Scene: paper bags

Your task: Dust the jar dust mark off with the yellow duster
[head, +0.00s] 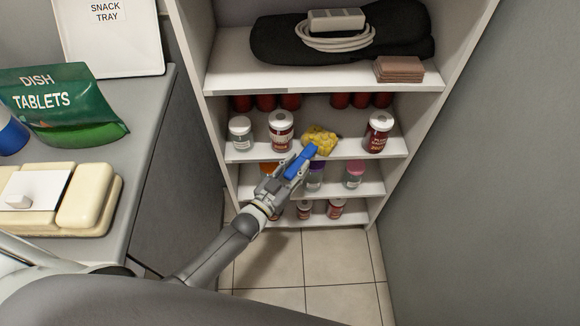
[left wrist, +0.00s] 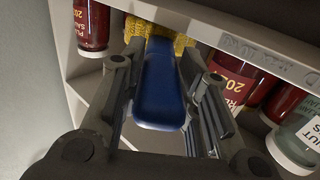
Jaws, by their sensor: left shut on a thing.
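The yellow duster has a fluffy yellow head (head: 319,138) and a blue handle. My left gripper (head: 295,168) is shut on the blue handle, in front of the middle shelf. The head is at that shelf between a red-and-white labelled jar (head: 281,132) and a dark red jar (head: 379,133). In the left wrist view the handle (left wrist: 160,92) lies between the fingers and the yellow head (left wrist: 158,37) is against the shelf. Faint grey marks show on the shelf edge (left wrist: 240,44) there; I cannot tell whether they are the jar dust mark. My right gripper is out of view.
A clear white-lidded jar (head: 240,133) stands at the left of the same shelf. More jars fill the back and lower shelves, including a pink-lidded one (head: 354,174). The counter (head: 150,150) is left; a grey wall (head: 490,170) is right.

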